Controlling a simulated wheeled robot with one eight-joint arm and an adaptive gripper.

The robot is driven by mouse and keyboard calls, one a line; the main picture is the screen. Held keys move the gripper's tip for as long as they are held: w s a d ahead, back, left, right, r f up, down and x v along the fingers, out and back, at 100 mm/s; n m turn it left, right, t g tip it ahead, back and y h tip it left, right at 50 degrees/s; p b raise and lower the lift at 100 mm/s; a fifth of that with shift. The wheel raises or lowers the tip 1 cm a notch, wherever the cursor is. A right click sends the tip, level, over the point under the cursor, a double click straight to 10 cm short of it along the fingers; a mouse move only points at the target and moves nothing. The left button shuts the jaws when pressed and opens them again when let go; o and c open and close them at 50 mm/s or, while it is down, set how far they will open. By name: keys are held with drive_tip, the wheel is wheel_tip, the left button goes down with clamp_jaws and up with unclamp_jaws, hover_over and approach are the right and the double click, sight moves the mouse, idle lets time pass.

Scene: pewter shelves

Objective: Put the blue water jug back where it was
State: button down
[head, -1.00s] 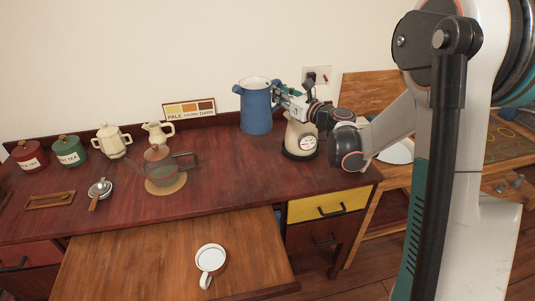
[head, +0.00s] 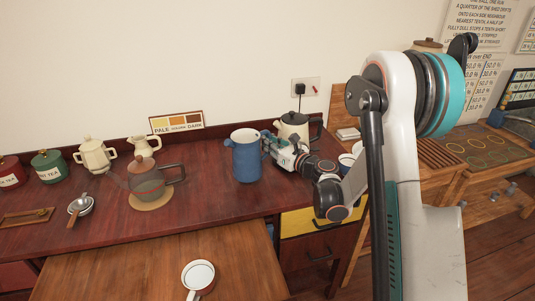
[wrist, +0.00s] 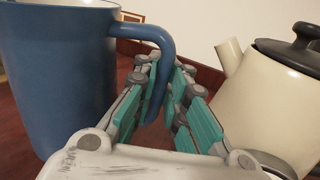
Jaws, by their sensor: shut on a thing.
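The blue water jug (head: 246,158) is upright at the right part of the dark red counter in the head view. I cannot tell whether its base touches the counter. My gripper (head: 272,146) comes from the right and is shut on the jug's handle. In the wrist view the jug's body (wrist: 62,75) fills the left, and its handle (wrist: 160,60) runs down between the teal finger pads of my gripper (wrist: 163,95).
The cream kettle (head: 293,124) stands close behind my gripper, and it also shows at the right in the wrist view (wrist: 270,95). A glass teapot (head: 147,180) sits on a round mat to the left.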

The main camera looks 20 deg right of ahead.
drive_tip(key=shift+f+b, duration=0.7)
drive_tip(key=shift+f, duration=1.25)
drive_tip(key=c, duration=1.6)
unclamp_jaws()
drive_tip(key=shift+c, duration=0.2)
drive_tip(key=p+v, duration=0.1)
drive_tip(key=v, duration=0.9)
drive_tip(key=shift+s, duration=0.15)
drive_tip(key=shift+b+v, duration=0.5)
drive_tip(key=shift+v, duration=0.4)
